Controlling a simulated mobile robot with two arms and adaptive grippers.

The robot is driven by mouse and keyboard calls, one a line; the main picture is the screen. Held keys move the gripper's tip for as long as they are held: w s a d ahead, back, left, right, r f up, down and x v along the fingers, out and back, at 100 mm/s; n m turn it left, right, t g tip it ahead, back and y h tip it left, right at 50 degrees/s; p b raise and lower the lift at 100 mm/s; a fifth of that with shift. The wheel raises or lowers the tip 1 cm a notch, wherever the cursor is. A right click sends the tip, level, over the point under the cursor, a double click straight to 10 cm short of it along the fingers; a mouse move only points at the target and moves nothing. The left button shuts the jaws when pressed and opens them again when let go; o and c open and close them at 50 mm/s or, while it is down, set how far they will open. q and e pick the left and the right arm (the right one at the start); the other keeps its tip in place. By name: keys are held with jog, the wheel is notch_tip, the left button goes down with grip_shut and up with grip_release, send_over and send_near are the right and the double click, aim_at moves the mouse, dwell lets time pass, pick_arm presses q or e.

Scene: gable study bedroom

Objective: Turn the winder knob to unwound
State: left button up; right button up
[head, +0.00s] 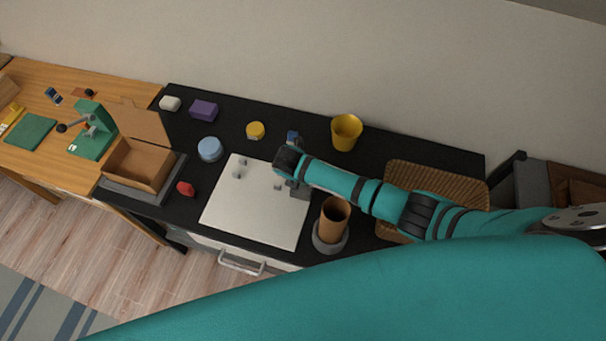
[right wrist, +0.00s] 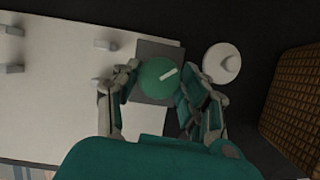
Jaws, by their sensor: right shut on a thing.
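The winder knob (right wrist: 156,82) is a round green knob with a white pointer mark in the right wrist view. The mark points to the upper right. The knob sits on a dark grey square base (right wrist: 146,54) at the edge of a white board (right wrist: 60,85). My right gripper (right wrist: 161,74) is shut on the knob, one finger on its left and one on its right. In the head view my right gripper (head: 292,172) is over the right side of the white board (head: 248,215), and it hides the knob. My left gripper is not in view.
A brown cup (head: 333,222) stands close below my right arm, and a yellow cup (head: 346,132) stands behind it. A wicker tray (head: 420,175) lies to the right. A white round object (right wrist: 222,64) is beside the right finger. Small grey pieces (head: 241,168) stand on the board.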

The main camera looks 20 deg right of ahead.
jog(key=n+y, duration=0.1)
jog(key=n, duration=0.1)
jog(key=n+t, duration=0.1)
jog(key=n, duration=0.2)
jog(key=shift+s+d+f+n+y, duration=0.1)
jog(key=shift+s+d+n+y, duration=0.05)
jog(key=shift+n+y, duration=1.15)
jog(key=shift+n, duration=1.2)
jog(key=o, duration=1.2)
jog(key=shift+c, duration=0.2)
jog(key=shift+r, duration=0.25)
jog(key=v, duration=1.1)
jog(key=shift+r, duration=0.2)
jog(key=shift+s+d, duration=0.1)
jog(key=shift+s, duration=0.05)
